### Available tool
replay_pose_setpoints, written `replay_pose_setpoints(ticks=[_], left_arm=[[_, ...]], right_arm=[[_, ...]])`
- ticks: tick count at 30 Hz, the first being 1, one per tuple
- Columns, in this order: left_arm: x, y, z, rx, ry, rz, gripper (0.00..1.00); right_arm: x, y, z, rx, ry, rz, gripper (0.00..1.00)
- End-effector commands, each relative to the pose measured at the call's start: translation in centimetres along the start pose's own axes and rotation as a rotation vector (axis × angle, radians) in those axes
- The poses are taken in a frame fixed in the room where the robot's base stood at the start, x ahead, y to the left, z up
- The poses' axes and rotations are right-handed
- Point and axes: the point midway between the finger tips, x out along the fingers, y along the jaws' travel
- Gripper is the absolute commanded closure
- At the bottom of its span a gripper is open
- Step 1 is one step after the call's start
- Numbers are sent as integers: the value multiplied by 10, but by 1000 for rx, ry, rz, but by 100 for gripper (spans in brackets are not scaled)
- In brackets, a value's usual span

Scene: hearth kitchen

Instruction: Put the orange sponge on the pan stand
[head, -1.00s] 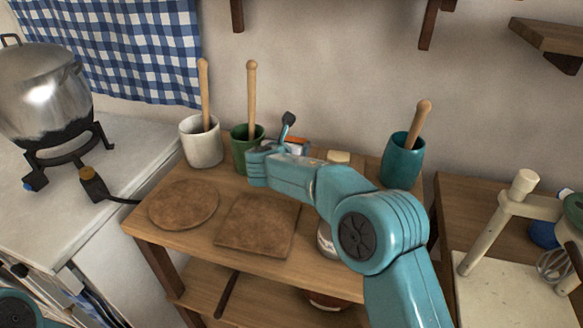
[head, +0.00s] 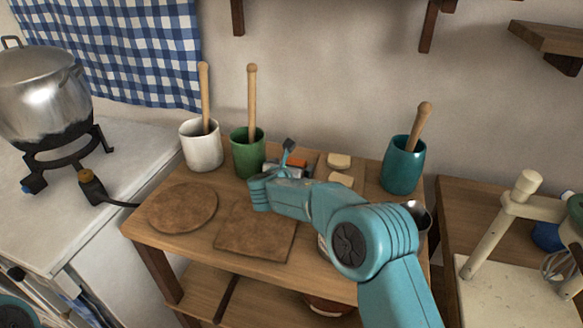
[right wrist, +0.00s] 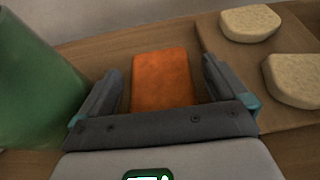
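The orange sponge (right wrist: 163,82) lies on the wooden table top in the right wrist view. In the head view a small part of it (head: 298,162) shows behind my right gripper. My right gripper (head: 287,172) is open in the right wrist view, one finger on each side of the sponge, with gaps on both sides. I cannot tell for sure which thing is the pan stand: a square brown mat (head: 250,238) and a round brown mat (head: 183,207) lie bare on the table, and a black stand (head: 68,150) holds the pot. My left gripper is not in view.
A green crock (head: 247,153) stands close left of my right gripper, beside a white crock (head: 201,148). A teal crock (head: 402,168) stands right. Pale pieces (right wrist: 250,23) lie on a brown board (right wrist: 228,48) right of the sponge. A steel pot (head: 42,95) stands far left.

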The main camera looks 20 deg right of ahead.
Motion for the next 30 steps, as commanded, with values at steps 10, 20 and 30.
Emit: replay_pose_setpoints(ticks=[10,20,30], left_arm=[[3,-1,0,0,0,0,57],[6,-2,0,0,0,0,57],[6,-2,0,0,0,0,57]], right_arm=[[-38,1,2,-2,-1,3,0],[-106,1,2,-1,0,3,0],[-121,0,2,0,0,-1,0]])
